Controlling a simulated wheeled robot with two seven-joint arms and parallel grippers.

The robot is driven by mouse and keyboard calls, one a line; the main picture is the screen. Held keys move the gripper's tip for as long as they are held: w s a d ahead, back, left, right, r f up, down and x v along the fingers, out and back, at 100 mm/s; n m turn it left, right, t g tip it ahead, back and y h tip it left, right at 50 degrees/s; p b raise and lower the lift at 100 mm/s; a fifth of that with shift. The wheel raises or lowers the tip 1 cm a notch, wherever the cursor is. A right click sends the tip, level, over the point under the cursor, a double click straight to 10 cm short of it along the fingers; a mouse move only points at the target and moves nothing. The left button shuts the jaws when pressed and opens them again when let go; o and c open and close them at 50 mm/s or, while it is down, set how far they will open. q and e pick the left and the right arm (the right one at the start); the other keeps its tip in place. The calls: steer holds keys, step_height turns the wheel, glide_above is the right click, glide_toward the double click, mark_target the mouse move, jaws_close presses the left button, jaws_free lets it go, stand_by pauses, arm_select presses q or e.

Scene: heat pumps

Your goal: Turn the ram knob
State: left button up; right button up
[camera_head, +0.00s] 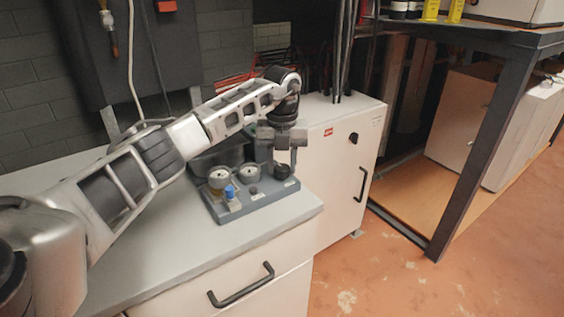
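A dark grey control panel (262,200) sits on the grey counter, with two round gauges, a blue knob (230,192), a small dark knob (253,190) and a larger black knob (282,171) on it. The labels are too small to read, so I cannot tell by name which is the ram knob. My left gripper (282,160) points down over the panel's right end, right at the black knob. Its two fingers are apart, one to each side above this knob. Whether they touch it I cannot tell. My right gripper is out of view.
The grey counter (150,240) has free room in front of the panel. A white cabinet (345,165) with a black handle stands to the right. A black-framed shelf (480,145) stands further right. A screwdriver (108,28) hangs on the dark board at the back.

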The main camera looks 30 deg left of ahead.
arm_select(q)
steer(key=shift+m, duration=0.4)
steer(key=shift+r+m+p, duration=0.1)
steer(key=shift+m+p, duration=0.3)
steer(key=shift+m, duration=0.6)
steer(key=m, duration=0.4)
steer(key=shift+p, duration=0.35)
steer(key=m, duration=0.7)
steer(key=shift+m, duration=0.4)
steer(key=m, duration=0.6)
steer(key=shift+w, duration=0.1)
steer(key=m, duration=0.6)
steer(key=shift+b, duration=0.3)
